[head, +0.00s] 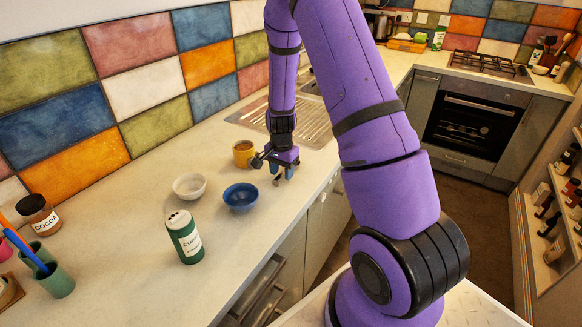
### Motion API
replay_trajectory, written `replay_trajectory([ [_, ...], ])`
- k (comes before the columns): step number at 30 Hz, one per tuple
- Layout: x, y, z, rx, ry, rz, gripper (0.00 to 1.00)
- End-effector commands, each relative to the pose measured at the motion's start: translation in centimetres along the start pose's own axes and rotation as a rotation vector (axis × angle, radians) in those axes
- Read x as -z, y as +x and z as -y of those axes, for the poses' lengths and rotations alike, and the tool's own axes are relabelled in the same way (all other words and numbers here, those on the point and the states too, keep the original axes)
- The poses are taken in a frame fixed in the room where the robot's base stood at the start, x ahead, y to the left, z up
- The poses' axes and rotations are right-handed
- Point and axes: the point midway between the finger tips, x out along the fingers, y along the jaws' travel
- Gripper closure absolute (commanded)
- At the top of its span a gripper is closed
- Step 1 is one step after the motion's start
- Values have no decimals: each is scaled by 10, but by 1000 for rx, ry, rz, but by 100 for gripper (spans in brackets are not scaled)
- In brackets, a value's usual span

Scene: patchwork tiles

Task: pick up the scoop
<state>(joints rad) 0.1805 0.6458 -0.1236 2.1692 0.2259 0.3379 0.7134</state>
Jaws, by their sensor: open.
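My gripper (275,170) hangs open, fingers down, above the worktop, just right of a yellow mug (243,153) and behind a blue bowl (241,197). I see nothing held between its fingers. I cannot clearly make out a scoop. Long handles, one blue (24,250) and one orange, stand tilted at the left edge by green cups (57,284); whether one belongs to a scoop cannot be told. The mug's inside looks brown, but its contents are too small to tell.
A white bowl (189,186) stands left of the blue bowl, with a green canister (184,237) in front. A cocoa jar (38,214) stands at the left by the tiled wall. The sink drainer (310,122) lies behind my gripper. The worktop between jar and canister is clear.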

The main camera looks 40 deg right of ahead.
Motion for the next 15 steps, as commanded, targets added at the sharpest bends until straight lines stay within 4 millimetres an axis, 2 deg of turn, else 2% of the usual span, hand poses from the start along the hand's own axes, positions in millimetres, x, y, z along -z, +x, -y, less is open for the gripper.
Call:
replay_trajectory([
  [9, 0, 5, 0, 0, 1, 0, 55],
  [15, 0, 5, 0, 0, 1, 0, 100],
])
